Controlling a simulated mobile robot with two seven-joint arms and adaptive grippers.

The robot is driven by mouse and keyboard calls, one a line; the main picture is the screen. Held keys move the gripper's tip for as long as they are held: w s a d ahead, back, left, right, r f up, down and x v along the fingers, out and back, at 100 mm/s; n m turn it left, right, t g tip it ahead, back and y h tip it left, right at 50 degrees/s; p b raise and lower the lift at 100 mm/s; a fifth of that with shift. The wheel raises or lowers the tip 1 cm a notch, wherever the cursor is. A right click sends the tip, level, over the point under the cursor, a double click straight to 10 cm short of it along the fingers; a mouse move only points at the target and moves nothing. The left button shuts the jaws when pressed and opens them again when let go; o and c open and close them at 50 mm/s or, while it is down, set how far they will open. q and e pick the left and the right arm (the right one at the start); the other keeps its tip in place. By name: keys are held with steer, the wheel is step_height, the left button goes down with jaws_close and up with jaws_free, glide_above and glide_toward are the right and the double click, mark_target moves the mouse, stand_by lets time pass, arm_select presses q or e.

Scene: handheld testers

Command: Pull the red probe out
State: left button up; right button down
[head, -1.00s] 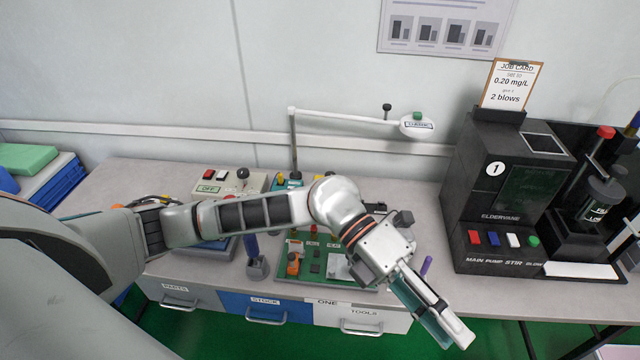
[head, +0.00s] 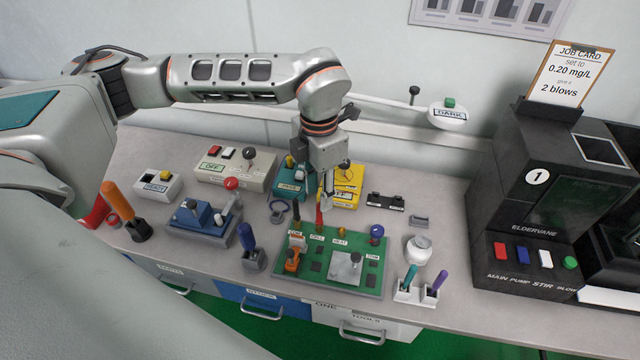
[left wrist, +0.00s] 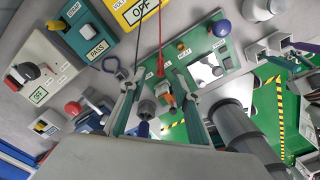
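The red probe (head: 319,217) stands upright at the back edge of the green board (head: 372,283), by the label row. My left gripper (head: 325,202) points down just above and beside the probe in the head view. Its fingers (left wrist: 158,92) are apart in the left wrist view, with nothing clearly held between them. Whether a finger touches the probe I cannot tell. My right gripper is not in view.
A yellow meter (head: 346,201) and a teal tester (head: 286,190) stand close behind. A blue-handled tool (head: 248,240) is left of the board; a pen holder (head: 416,293) is right. The black machine (head: 540,190) stands further right.

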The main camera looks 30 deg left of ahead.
mark_target(319, 223)
arm_select(q)
steer(key=shift+f, duration=3.1)
steer(key=c, duration=0.8)
jaws_close()
